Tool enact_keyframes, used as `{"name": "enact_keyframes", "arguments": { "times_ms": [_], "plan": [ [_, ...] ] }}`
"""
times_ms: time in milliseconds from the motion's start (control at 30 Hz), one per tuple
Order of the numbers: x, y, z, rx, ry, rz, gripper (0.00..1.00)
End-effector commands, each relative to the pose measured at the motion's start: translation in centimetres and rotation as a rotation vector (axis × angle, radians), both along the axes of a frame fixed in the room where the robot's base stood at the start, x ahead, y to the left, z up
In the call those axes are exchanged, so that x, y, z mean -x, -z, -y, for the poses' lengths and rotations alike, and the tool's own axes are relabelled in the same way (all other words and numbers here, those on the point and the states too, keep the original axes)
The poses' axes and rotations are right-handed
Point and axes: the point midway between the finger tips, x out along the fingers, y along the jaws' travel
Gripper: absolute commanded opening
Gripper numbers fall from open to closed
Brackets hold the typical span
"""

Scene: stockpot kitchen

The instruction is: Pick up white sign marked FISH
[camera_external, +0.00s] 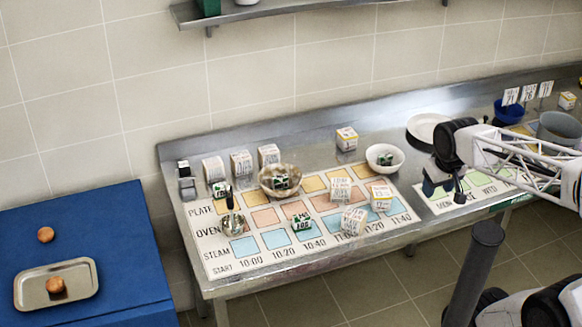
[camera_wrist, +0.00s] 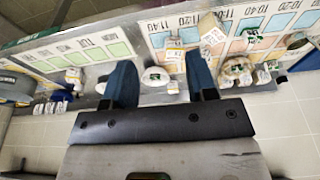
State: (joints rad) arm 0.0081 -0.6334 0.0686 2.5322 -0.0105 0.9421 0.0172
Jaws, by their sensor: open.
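I cannot read FISH on any white piece, so I cannot tell which one is the sign. Several white lettered pieces stand on the steel counter: a back-left row with a left piece (camera_external: 213,168), a middle piece (camera_external: 241,162) and a right piece (camera_external: 269,155); others lie on the printed mat (camera_external: 222,262), such as one near its front (camera_external: 353,220). Three small white signs (camera_external: 528,93) stand at the blue bowl on the right. My gripper (camera_external: 445,188) is open and empty above the counter's front, right of the mat. Its fingers spread wide in the wrist view (camera_wrist: 160,62).
A small white bowl (camera_external: 384,160) holding a green piece stands left of my gripper. A glass bowl (camera_external: 280,181) and a metal item with a dark upright handle (camera_external: 231,222) stand left. A white plate (camera_external: 428,127) lies behind the gripper. A blue bowl (camera_external: 508,111) stands right.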

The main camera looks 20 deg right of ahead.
Motion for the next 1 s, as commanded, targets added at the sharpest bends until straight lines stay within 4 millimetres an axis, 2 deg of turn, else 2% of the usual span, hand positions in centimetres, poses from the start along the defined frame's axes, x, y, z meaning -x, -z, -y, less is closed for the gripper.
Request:
{"name": "enact_keyframes", "arguments": {
  "times_ms": [167, 367, 567, 1000],
  "plan": [
    [-0.4, -0.1, -0.2, -0.010, 0.007, -0.005, 0.52],
    [-2.2, -0.3, -1.4, -0.065, 0.043, -0.030, 0.52],
    [-5.6, -0.8, -3.7, -0.167, 0.118, -0.079, 0.52],
    [-14.7, -1.0, -10.3, -0.408, 0.317, -0.234, 0.52]
  ]
}}
